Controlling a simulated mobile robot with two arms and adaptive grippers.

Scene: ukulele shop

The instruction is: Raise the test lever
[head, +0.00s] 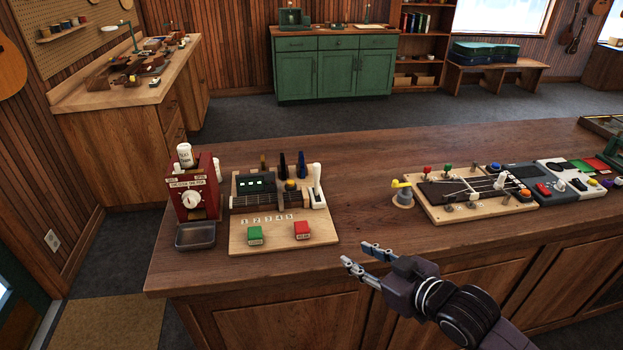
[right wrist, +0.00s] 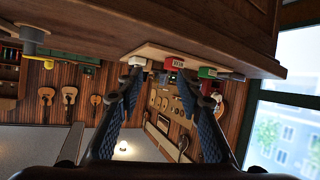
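A white lever (head: 317,185) stands upright at the right end of a light wooden test board (head: 260,243) on the counter. The board carries a fretted neck section, a dark display (head: 257,183), a green button (head: 255,234) and a red button (head: 302,230). My right gripper (head: 358,254) is open and empty, in front and to the right of the board, apart from the lever. The right wrist view is upside down; there the red button (right wrist: 175,63) and green button (right wrist: 207,72) show beyond the spread fingers (right wrist: 161,80). My left gripper is not in view.
A red box with a dial (head: 193,198) and a metal tray (head: 195,236) stand left of the board. A yellow-handled post (head: 402,194) and another board with a ukulele neck (head: 470,209) stand to the right.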

